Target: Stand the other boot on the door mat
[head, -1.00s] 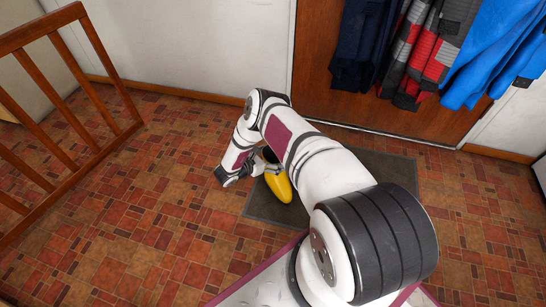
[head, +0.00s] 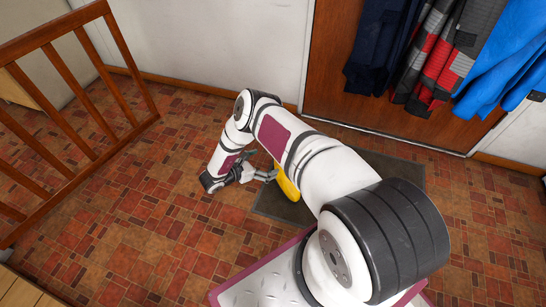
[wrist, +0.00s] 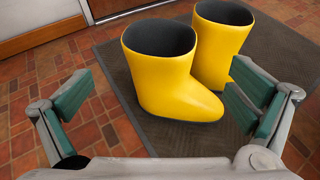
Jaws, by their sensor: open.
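Two yellow boots stand upright on the dark door mat (wrist: 185,138) in the wrist view. The nearer boot (wrist: 170,85) is close to the mat's left edge, its toe to the right. The other boot (wrist: 222,50) is just behind it; I cannot tell whether they touch. In the head view one yellow boot (head: 286,184) shows partly, beside my arm, on the mat (head: 270,205); the second is hidden there. My gripper (head: 268,174) is open and empty, its fingers (wrist: 160,98) apart on the near side of the nearer boot, with a gap visible.
A wooden railing (head: 75,100) stands on the left. A brown door (head: 325,75) with hanging coats (head: 440,60) is behind the mat. The tiled floor (head: 130,215) left of the mat is clear.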

